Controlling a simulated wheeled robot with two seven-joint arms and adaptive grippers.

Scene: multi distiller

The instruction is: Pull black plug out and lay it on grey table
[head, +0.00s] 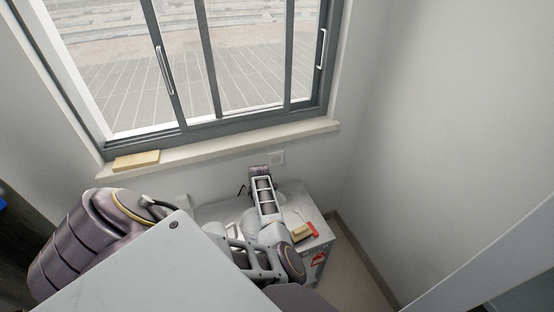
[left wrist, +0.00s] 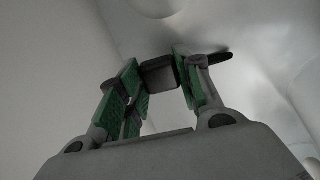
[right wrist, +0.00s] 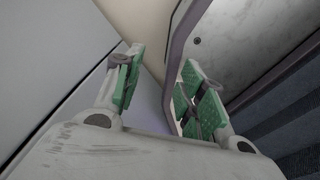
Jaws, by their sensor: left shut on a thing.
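The black plug (left wrist: 159,76) is between the green pads of my left gripper (left wrist: 158,88) in the left wrist view. A dark piece also sticks out past the right finger. In the head view my left gripper (head: 261,176) is near the wall, above the back of the grey table (head: 217,210). A dark cord (head: 242,190) shows just left of it. The wall socket (head: 278,158) is visible just right of the gripper, with nothing seen in its face. My right gripper (right wrist: 158,88) is open and empty in the right wrist view.
Another yellow block (head: 136,160) lies on the window sill (head: 230,140). Part of the tabletop left of my arm is bare.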

